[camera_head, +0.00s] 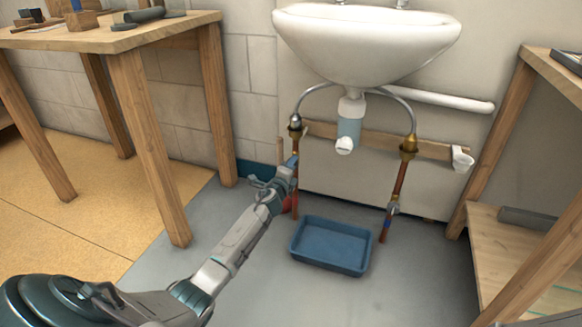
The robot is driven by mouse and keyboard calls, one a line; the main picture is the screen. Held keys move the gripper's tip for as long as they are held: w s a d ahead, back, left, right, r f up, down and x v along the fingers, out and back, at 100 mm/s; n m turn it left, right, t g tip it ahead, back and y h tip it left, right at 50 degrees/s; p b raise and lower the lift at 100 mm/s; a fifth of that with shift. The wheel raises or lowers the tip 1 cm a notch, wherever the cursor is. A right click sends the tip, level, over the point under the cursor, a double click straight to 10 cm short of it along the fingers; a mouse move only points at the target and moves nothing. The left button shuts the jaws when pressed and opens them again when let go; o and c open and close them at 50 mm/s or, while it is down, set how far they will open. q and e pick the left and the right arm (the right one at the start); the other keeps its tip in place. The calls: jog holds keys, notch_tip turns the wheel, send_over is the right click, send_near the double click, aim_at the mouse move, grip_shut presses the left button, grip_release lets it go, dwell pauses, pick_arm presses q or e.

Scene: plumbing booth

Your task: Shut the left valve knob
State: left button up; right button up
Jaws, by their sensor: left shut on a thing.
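The left valve knob (288,203) shows as a small red patch low on the left copper pipe (295,208) under the sink. Most of it is hidden behind my left gripper (288,176). This gripper reaches in from the lower left and is shut on the knob at the pipe; its fingertips are small and partly unclear. How far the knob is turned cannot be seen. My right gripper is not in view.
A white sink (366,45) with a drain trap (349,128) hangs above. A blue tray (331,246) lies on the floor right of the gripper. The right pipe has its own valve (392,208). Wooden tables stand left (150,150) and right (500,135).

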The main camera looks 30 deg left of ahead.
pick_arm(q)
jog(key=shift+d, duration=0.1)
dwell(0.4)
jog(key=o, duration=1)
jog(key=p+v, duration=0.2)
jog(key=v, duration=0.8)
jog(key=shift+s, duration=0.4)
